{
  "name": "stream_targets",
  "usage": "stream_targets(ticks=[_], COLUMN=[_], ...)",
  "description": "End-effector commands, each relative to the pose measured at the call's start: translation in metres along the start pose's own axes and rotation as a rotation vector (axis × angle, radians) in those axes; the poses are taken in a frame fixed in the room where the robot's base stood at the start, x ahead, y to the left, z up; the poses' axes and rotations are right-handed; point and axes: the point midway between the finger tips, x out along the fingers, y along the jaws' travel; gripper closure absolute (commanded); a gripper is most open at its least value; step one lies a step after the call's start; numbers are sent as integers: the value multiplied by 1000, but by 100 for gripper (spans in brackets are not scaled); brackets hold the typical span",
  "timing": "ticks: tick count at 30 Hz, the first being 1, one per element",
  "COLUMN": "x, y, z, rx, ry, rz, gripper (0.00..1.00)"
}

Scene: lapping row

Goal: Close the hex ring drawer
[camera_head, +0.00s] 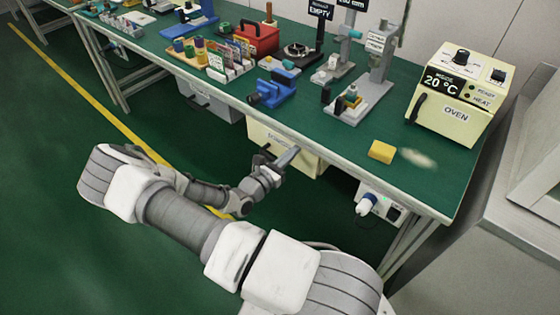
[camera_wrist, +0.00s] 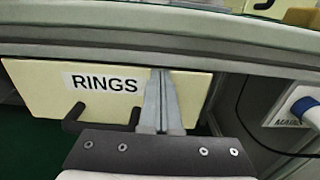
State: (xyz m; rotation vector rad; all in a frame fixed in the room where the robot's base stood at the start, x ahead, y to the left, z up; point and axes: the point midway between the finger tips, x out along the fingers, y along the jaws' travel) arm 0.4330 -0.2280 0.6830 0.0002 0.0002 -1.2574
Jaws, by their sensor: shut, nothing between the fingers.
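The cream drawer front (camera_wrist: 40,90) hangs under the bench edge in the wrist view. Its white label reads "RINGS" (camera_wrist: 103,82), and a dark bar handle (camera_wrist: 99,103) sits below it. The drawer (camera_head: 309,163) also shows in the head view, partly hidden behind my gripper. My gripper (camera_wrist: 161,72) is shut and empty, its fingers in front of the drawer front, right of label and handle. It also shows in the head view (camera_head: 294,151). I cannot tell whether the fingertips touch the front, or how far the drawer stands out.
The green bench (camera_head: 330,130) runs above the drawer. A grey drawer unit (camera_head: 210,100) hangs further left. A mains box (camera_head: 384,207) with a blue-and-white plug hangs right of the drawer. An oven (camera_head: 461,94) and a yellow block (camera_head: 381,152) stand on top. The floor at left is clear.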

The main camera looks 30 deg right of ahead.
Motion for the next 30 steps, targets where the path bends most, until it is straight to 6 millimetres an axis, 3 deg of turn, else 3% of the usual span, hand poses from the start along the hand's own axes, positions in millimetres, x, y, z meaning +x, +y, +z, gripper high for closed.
stream_targets(ticks=[4, 12, 23, 30], x=[14, 23, 24, 14], y=[0, 1, 2, 6], z=[1, 0, 1, 2], rx=[-1, 1, 3, 4], ry=[-1, -1, -2, -2], rz=[-1, 0, 1, 1], gripper=[100, 100, 100, 100])
